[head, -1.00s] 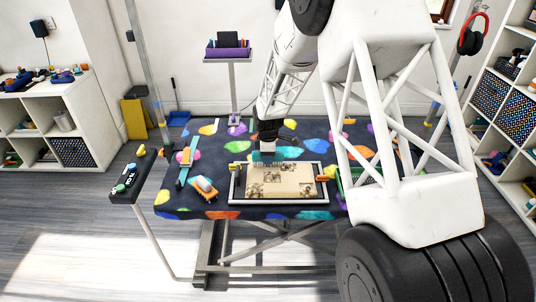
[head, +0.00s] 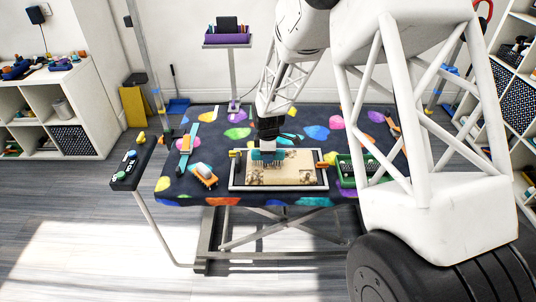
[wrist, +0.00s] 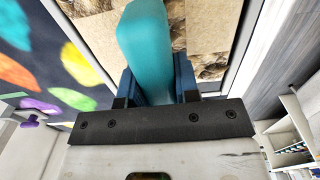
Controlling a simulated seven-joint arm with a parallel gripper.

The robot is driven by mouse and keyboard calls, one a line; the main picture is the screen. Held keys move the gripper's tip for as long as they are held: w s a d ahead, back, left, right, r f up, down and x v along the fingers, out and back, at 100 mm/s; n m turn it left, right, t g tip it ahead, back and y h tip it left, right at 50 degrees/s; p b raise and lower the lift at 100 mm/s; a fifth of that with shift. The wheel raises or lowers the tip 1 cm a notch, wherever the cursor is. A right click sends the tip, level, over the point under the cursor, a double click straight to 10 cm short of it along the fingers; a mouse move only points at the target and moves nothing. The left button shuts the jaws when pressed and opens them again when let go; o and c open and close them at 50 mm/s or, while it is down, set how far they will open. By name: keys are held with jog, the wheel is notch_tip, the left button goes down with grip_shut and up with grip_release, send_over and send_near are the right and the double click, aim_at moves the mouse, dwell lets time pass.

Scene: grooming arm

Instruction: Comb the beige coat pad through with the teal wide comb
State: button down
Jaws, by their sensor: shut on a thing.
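My gripper (head: 267,146) is shut on the teal wide comb (head: 265,155). In the wrist view the comb's teal handle (wrist: 145,40) stands between the two dark blue jaws. In the head view the comb's teeth point down at the upper part of the beige coat pad (head: 295,163); I cannot tell exactly how deep they sit. The pad lies flat in a pale-rimmed tray (head: 280,188). Darker matted patches show at its left, lower left and right edge. The wrist view also shows the beige pad (wrist: 205,45) with brown tufts beyond the comb.
An orange-and-white brush (head: 204,175) and a teal strap-like tool (head: 188,140) lie left of the tray. A green basket (head: 346,170) stands close on its right. A narrow side shelf (head: 130,170) holds small items.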

jog(key=shift+s, duration=0.15)
jog(key=shift+s+f, duration=0.1)
jog(key=shift+s, duration=3.9)
jog(key=shift+w, duration=0.1)
jog(key=shift+w, duration=4.1)
jog(key=shift+w, duration=4.05)
